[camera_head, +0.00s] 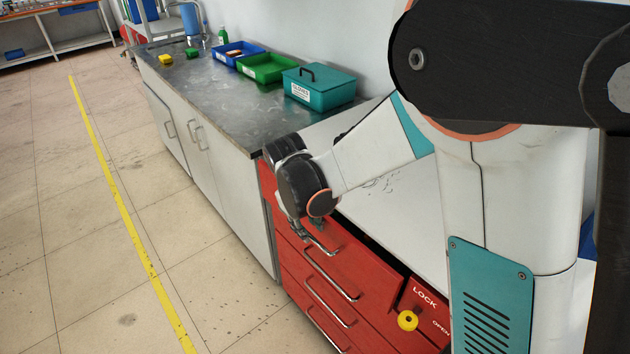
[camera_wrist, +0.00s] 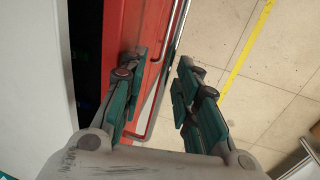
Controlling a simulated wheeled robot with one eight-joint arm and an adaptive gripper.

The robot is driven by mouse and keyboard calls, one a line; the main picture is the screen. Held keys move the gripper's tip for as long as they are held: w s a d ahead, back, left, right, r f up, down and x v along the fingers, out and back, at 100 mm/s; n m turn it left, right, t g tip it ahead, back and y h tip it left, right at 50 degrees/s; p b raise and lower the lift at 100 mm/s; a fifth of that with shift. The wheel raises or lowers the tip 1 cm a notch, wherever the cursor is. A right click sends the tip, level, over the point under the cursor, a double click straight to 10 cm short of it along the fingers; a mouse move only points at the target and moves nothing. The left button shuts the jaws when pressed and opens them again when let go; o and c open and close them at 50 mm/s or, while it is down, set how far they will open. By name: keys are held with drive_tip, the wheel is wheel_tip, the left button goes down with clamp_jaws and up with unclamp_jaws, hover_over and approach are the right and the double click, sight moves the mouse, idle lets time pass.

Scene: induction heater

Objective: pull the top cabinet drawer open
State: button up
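The red cabinet's top drawer (camera_head: 350,260) stands slightly open. A dark gap shows behind its front edge in both views. Its red front (camera_wrist: 122,35) also shows in the wrist view. The metal drawer handle (camera_wrist: 176,38) runs down between my fingers, closer to the left one. In the head view my gripper (camera_head: 308,232) is down at the drawer front, at the upper handle, which it partly hides. My gripper (camera_wrist: 160,92) is open, with a clear gap between the teal fingers. I cannot tell whether either finger touches the handle.
Lower red drawers with handles (camera_head: 326,303) lie beneath. A yellow knob (camera_head: 407,320) is beside LOCK and OPEN lettering. A grey counter (camera_head: 205,85) holds a teal box (camera_head: 320,92), a green bin (camera_head: 267,68) and a blue bin (camera_head: 238,50). The floor in front is clear, with a yellow line (camera_head: 125,205).

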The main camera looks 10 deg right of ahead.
wheel_tip(320, 180, up, 13)
drive_tip(key=s+a+p, duration=0.2)
drive_tip(key=p, duration=0.2)
drive_tip(key=shift+h, duration=0.3)
drive_tip(key=d, duration=0.1)
drive_tip(key=w+d+r, duration=0.1)
drive_tip(key=d, duration=0.1)
drive_tip(key=shift+w+d+r, duration=0.15)
drive_tip(key=shift+w+d, duration=0.1)
drive_tip(key=shift+d, duration=0.15)
drive_tip(key=shift+w, duration=0.1)
